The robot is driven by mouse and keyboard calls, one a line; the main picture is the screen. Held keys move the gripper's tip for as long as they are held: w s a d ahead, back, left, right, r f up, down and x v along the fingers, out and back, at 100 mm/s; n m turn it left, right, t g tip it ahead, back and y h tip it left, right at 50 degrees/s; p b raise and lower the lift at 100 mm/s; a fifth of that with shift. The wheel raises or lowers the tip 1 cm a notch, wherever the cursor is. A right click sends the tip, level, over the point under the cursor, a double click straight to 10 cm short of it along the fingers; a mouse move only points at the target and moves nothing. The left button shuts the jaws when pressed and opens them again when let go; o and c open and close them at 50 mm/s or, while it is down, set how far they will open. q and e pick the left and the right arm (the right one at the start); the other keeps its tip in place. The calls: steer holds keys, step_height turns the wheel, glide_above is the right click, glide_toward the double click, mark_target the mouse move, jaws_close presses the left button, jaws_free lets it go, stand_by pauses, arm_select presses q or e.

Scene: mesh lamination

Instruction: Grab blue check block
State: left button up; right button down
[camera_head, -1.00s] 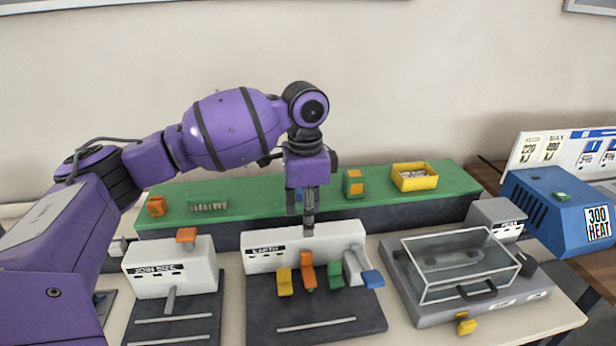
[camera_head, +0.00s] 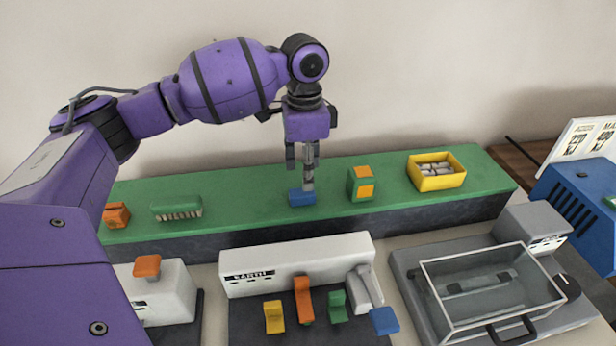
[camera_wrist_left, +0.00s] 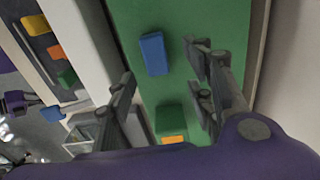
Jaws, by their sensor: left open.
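The blue block (camera_head: 301,197) lies on the green shelf (camera_head: 240,205), left of a green-and-orange block. In the left wrist view the blue block (camera_wrist_left: 153,53) lies flat on the green surface, beyond the fingertips. My left gripper (camera_head: 303,166) points down from above the shelf, directly over the block in the head view. Whether the fingertips touch the block cannot be told. My right gripper does not show clearly in either view.
An orange block (camera_head: 116,215) and a green brush (camera_head: 177,208) are left on the shelf. The green-and-orange block (camera_head: 361,184) and a yellow bin (camera_head: 436,172) are right. In front stand a white lever unit (camera_head: 300,265) and a clear-lidded grey box (camera_head: 490,285).

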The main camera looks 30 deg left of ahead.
mark_target(302, 197)
arm_select(q)
steer(key=f, duration=0.5)
steer(key=shift+s+d, duration=0.2)
steer(key=shift+s, duration=0.1)
steer(key=shift+f, duration=0.35)
jaws_close()
steer(key=shift+r, duration=0.15)
